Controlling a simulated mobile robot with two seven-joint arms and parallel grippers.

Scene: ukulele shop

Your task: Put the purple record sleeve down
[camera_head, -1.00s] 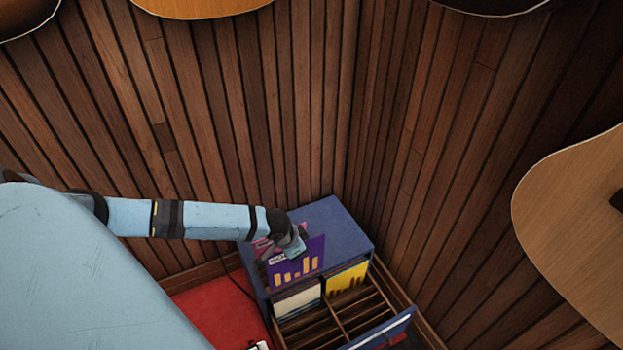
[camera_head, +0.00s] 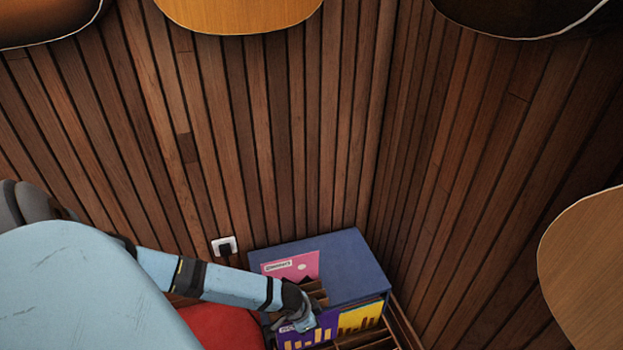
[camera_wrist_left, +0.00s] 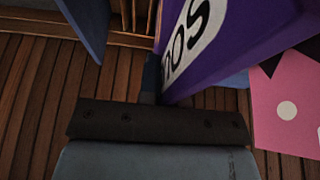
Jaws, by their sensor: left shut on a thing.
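The purple record sleeve (camera_head: 327,323) with orange bars stands roughly upright at the front of the blue record cabinet (camera_head: 345,262). My left gripper (camera_head: 304,323) is shut on its upper edge. In the left wrist view the purple sleeve (camera_wrist_left: 240,30) is close up, with part of a white label showing. The sleeve's bottom is cut off by the head view's lower edge, so I cannot tell whether it rests in a compartment. My right gripper is not in view.
A yellow sleeve (camera_head: 362,316) stands just right of the purple one. A red seat-like object (camera_head: 222,325) is at left. Slatted wood walls and hanging guitars surround the corner.

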